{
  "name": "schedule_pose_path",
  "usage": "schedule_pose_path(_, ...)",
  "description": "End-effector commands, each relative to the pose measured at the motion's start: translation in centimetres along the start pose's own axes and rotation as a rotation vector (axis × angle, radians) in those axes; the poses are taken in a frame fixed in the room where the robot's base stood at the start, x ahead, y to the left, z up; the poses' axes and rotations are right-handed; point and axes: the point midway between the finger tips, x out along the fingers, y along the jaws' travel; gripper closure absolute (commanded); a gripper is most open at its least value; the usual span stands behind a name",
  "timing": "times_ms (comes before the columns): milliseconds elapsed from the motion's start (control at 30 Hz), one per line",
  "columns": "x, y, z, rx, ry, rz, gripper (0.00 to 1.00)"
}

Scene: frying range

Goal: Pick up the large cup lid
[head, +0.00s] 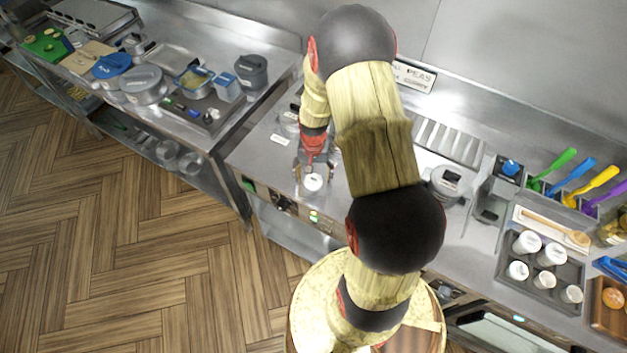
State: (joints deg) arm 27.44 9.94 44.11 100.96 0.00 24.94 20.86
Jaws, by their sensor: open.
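My gripper (313,172) points down over the front edge of the steel counter, left of the middle of the head view. Its fingers are apart. A small white round thing (313,182) shows right at the fingertips; it may be the large cup lid, but it is too small to be sure. I cannot tell whether the fingers touch it. My arm hides part of the counter behind it. Several white-topped cups (527,242) stand in a dark tray at the right; I cannot tell which tops are loose lids.
A steel pot (446,182) stands right of my arm. Colored-handled utensils (567,172) stand in holders at the back right. A separate left table (215,130) carries pans, containers and a green board (47,45). The wooden floor at the left is clear.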

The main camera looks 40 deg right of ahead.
Motion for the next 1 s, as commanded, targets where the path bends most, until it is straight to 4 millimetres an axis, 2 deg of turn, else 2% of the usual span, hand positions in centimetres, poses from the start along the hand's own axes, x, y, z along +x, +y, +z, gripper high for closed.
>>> schedule_pose_path(100,-0.06,0.0,0.0,0.0,0.0,0.0,0.3)
schedule_pose_path(600,-0.07,0.0,0.03,0.0,-0.001,0.0,0.58)
schedule_pose_path(1000,-0.32,-0.01,0.0,0.0,0.0,0.0,0.59)
